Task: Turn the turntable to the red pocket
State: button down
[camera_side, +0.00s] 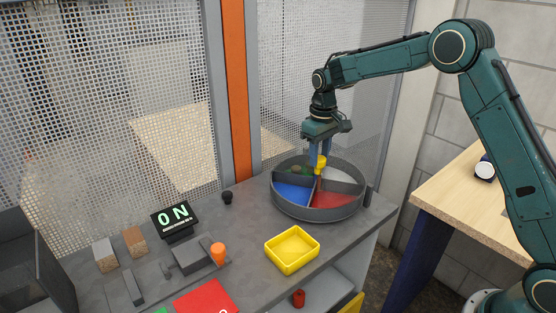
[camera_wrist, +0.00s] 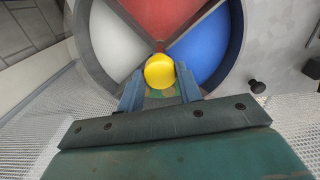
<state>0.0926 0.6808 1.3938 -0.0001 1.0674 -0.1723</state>
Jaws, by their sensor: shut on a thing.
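The turntable (camera_side: 275,200) is a round grey tray at the right end of the bench, split by dividers into coloured pockets. The red pocket (camera_side: 335,200) faces the front right in the side view; it shows at the top of the wrist view (camera_wrist: 160,15). The blue pocket (camera_side: 292,192) is at the front left, the white pocket (camera_side: 340,174) at the back right, and a green pocket (camera_wrist: 160,92) lies under my gripper. A yellow knob (camera_side: 320,162) stands at the centre. My gripper (camera_wrist: 160,78) is shut on the yellow knob, pointing down.
A yellow tray (camera_side: 292,265) sits on the bench in front of the turntable. Mesh panels (camera_side: 150,80) rise behind the bench.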

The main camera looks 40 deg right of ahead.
jog(key=shift+m, duration=6)
jog(key=shift+w+r+m, duration=0.1)
jog(key=shift+m, duration=2)
jog(key=c, duration=0.9)
grip_release()
jog(key=shift+c, duration=0.2)
